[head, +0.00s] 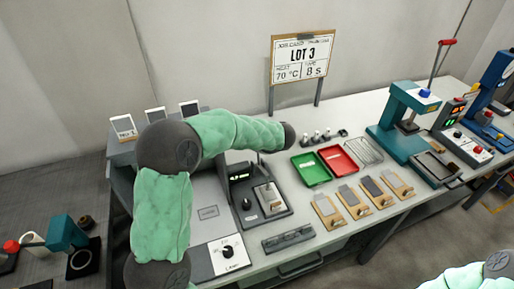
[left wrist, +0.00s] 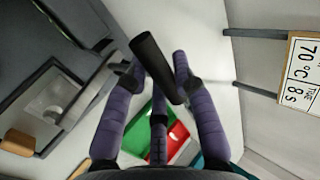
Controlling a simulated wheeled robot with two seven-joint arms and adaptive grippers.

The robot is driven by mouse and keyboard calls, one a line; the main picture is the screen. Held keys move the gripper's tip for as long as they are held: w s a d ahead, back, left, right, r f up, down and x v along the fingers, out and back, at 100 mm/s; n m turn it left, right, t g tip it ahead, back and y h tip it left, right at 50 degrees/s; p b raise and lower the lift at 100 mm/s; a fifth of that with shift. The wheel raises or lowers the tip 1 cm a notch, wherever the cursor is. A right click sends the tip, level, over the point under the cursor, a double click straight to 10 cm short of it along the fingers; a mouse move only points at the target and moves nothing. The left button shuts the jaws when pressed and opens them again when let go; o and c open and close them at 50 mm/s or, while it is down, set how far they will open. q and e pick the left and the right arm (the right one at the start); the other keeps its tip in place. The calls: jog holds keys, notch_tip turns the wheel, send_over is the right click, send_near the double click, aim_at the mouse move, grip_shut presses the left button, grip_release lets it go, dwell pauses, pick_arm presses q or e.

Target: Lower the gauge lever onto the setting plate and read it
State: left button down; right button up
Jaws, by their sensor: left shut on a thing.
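The gauge (head: 244,212) has a dark base and a small lit display (head: 238,177), too small to read surely. The setting plate (head: 266,195) lies on its base, clear of any visible contact from above; it also shows in the left wrist view (left wrist: 62,96). My left gripper (left wrist: 160,72) is shut on a black rod-like handle, the gauge lever (left wrist: 150,55), which sits tilted between the fingers. In the head view my left arm hides the gripper and lever. Of my right arm only a green sleeve shows at the bottom right; its gripper is out of view.
A green tray (head: 310,168) and a red tray (head: 338,160) lie right of the gauge. Several plates on wooden holders (head: 328,210) line the front. A teal press (head: 402,108) stands farther right. A sign (head: 302,58) stands at the back.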

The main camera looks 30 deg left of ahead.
pick_arm(q)
jog(key=shift+s+d+f+b, duration=0.2)
jog(key=shift+s+d+b, duration=0.2)
jog(key=shift+d, duration=0.35)
jog(key=shift+s+d+f+b, duration=0.15)
jog(key=shift+s+d+b, duration=0.15)
jog(key=shift+d+b, duration=0.3)
jog(key=shift+d+f, duration=0.1)
jog(key=shift+d, duration=0.1)
jog(key=c, duration=1)
grip_release()
jog(key=shift+w, duration=0.2)
jog(key=shift+a, duration=0.1)
